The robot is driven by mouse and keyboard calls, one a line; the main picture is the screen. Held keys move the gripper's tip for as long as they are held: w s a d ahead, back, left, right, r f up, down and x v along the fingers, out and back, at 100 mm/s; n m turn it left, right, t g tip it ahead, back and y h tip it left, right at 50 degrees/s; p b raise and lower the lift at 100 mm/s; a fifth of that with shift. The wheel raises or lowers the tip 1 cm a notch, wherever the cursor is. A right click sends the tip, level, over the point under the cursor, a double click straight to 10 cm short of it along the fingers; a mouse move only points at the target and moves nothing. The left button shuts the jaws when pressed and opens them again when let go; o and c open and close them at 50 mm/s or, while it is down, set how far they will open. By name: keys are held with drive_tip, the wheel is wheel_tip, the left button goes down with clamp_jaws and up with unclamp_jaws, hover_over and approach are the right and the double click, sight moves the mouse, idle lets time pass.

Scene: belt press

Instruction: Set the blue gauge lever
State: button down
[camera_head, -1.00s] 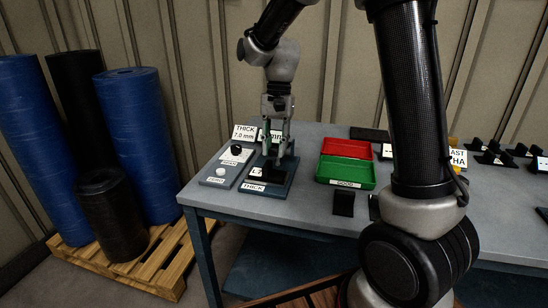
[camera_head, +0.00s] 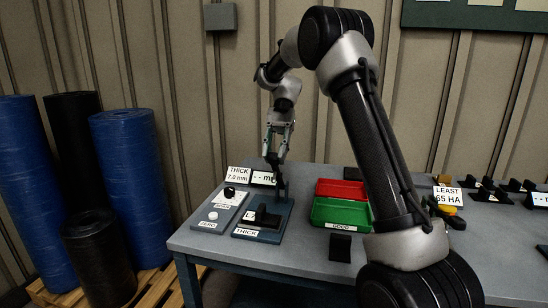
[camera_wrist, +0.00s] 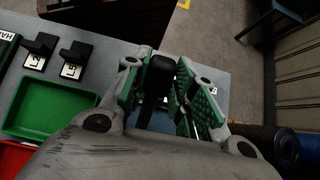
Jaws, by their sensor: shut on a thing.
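The blue gauge (camera_head: 282,221) stands at the table's left end, with a "THICK" label on its front edge. A black piece with a white label (camera_head: 264,217) rests on its base. The gauge's dark lever (camera_head: 281,187) rises at the back of it, under my gripper (camera_head: 275,158). In the wrist view the green-padded fingers of my gripper (camera_wrist: 163,95) close around a dark rounded handle (camera_wrist: 162,68), which appears to be the lever. The fingers hide much of the lever, and its exact angle is hard to tell.
A grey panel (camera_head: 222,208) with a black and a white button is left of the gauge. A "THICK 7.0 mm" card (camera_head: 238,175) and a display (camera_head: 263,180) showing dashes stand behind. Green (camera_head: 340,213) and red (camera_head: 340,188) trays are right. Blue rolls (camera_head: 125,165) stand left.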

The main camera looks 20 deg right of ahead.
idle(0.3)
drive_tip(key=c, duration=1.2)
unclamp_jaws()
drive_tip(key=shift+o, duration=0.2)
